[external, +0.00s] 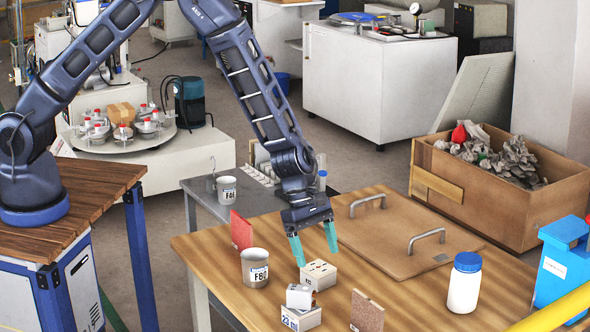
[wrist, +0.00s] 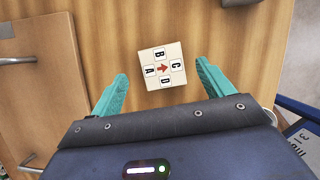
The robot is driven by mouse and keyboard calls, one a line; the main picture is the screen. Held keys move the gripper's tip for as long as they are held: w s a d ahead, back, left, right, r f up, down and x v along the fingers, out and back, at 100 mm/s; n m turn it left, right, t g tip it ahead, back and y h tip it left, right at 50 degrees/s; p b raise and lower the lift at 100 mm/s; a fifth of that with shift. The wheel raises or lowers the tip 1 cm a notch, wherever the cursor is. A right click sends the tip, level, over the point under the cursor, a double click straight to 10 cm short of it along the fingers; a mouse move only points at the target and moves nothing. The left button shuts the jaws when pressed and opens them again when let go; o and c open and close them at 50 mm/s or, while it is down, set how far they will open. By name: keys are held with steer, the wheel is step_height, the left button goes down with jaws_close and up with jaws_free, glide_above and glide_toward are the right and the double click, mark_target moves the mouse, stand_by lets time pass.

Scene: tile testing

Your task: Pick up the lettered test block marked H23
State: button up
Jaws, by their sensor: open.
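My gripper (external: 316,256) is open and points down over the wooden table. A pale lettered block (external: 319,276) lies just below its fingertips; its side label cannot be read. In the wrist view, a block (wrist: 149,81) with letters A, B, C, D and a red arrow on top lies ahead of the open fingers (wrist: 162,72), roughly between their tips and apart from them. Nearer the front of the table, another pale block (external: 305,321) has a side label that seems to include 23; the rest is hard to read. A small grey-white item (external: 299,296) sits on it.
A metal cup (external: 254,268) and a red tile (external: 241,232) stand left of the gripper. A brown tile (external: 367,312) and a white jar with blue lid (external: 464,284) stand right. A board with two handles (external: 400,235) lies behind.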

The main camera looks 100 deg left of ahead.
mark_target(318, 267)
steer(key=x, duration=0.4)
steer(key=shift+s+a+f, duration=0.15)
steer(key=shift+s+a, duration=0.05)
steer(key=shift+s, duration=0.2)
steer(key=shift+w+d+f, duration=0.2)
steer(key=shift+w+f, duration=0.05)
steer(key=shift+f, duration=0.3)
steer(key=shift+c, duration=0.2)
steer(key=c, duration=1.3)
steer(key=shift+r, duration=0.15)
